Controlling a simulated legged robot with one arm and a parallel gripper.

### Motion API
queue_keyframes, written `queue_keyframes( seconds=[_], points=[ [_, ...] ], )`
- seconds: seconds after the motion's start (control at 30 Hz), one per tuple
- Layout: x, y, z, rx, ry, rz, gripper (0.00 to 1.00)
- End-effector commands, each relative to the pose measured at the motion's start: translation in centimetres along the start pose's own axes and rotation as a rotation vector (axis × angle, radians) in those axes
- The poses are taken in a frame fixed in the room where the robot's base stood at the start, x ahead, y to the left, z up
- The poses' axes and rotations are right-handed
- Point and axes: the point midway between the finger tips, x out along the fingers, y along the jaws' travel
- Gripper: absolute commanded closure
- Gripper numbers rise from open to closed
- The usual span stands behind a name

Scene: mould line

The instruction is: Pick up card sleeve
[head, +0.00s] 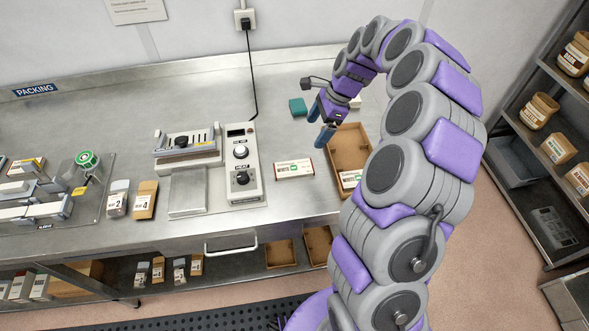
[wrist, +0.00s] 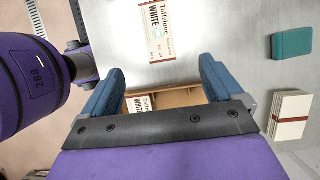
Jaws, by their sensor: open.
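A flat white printed card sleeve (head: 294,169) with brown ends lies on the steel bench, left of an open cardboard box. In the wrist view the sleeve (wrist: 158,30) is ahead of the fingers, cut off by the top edge, and reads WHITE. A similar printed piece (head: 350,179) lies inside the cardboard box (head: 334,150); it shows in the wrist view (wrist: 138,103) between the fingers. My gripper (head: 321,124) is open and empty above the bench near the box. In the wrist view its blue fingers (wrist: 160,78) are wide apart, touching nothing.
A green block (head: 298,107) and a banded pale stack (wrist: 290,115) lie near the box. A heat sealer (head: 242,165) with a black cord stands left of the sleeve. Shelves with jars (head: 540,110) stand at right. The bench around the sleeve is clear.

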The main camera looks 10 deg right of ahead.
Motion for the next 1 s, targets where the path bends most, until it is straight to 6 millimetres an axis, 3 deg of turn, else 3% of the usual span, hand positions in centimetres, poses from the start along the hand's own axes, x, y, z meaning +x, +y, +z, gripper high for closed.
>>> queue_keyframes(
  seconds=[0.5, 0.77, 1.0],
  points=[
    [9.9, 0.2, 0.0, -0.004, 0.0, 0.006, 0.06],
    [11.7, 0.2, -0.1, -0.004, 0.0, 0.004, 0.06],
    [15.0, 0.4, -0.6, -0.003, -0.001, 0.003, 0.06]
  ],
)
